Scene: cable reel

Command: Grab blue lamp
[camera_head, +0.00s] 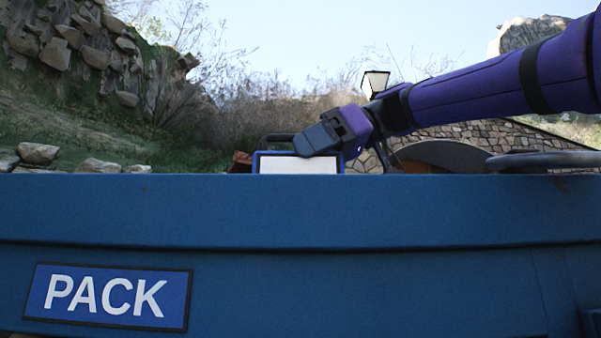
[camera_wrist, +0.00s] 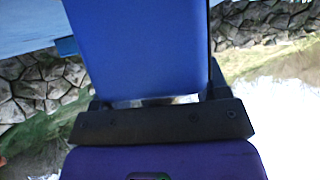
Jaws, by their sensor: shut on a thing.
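The blue lamp (camera_head: 299,163) shows in the head view as a white panel in a blue frame, just above the top edge of a blue surface. Its lower part is hidden behind that edge. My gripper (camera_head: 318,142) is at the lamp's top right, with my purple arm reaching in from the right. In the wrist view, the lamp's plain blue body (camera_wrist: 145,50) fills the space between the two dark fingers of my gripper. The gripper is shut on it. I cannot tell whether the lamp still touches what is under it.
A wide blue front (camera_head: 370,270) with a "PACK" sign (camera_head: 106,297) fills the lower head view. A flat grey round rim (camera_head: 545,159) lies at the right. A small reddish-brown thing (camera_head: 241,162) shows left of the lamp. Stone walls and a lantern (camera_head: 375,82) stand behind.

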